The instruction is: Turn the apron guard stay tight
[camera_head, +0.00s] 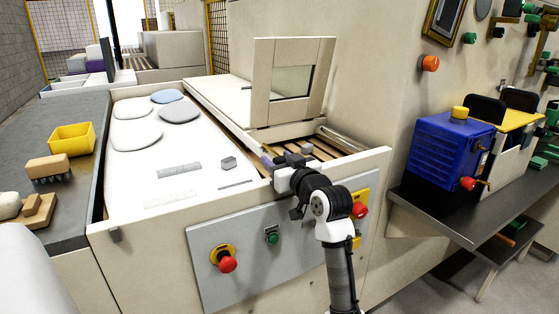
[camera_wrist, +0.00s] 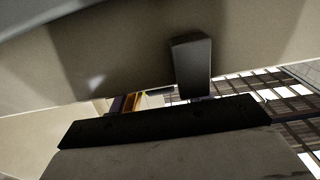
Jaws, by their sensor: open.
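The apron guard (camera_head: 290,82), a beige frame with a clear pane, stands raised at the back of the hopper. I cannot tell for sure which part is its stay; a small grey block (camera_head: 306,149) shows just beyond my gripper (camera_head: 286,160). My gripper is at the hopper's front wall, over the slatted opening, and its fingers are small and partly hidden by my wrist. In the wrist view, a dark grey bar-like block (camera_wrist: 192,68) stands out against a beige surface, above a wide dark edge. No grip on anything shows.
The white apron (camera_head: 185,150) with several flat stones lies left of my arm. The front panel (camera_head: 250,255) carries a red button (camera_head: 228,265) and a green one. A yellow bin (camera_head: 72,138) and brush stand at left. A blue box (camera_head: 450,150) sits on a right shelf.

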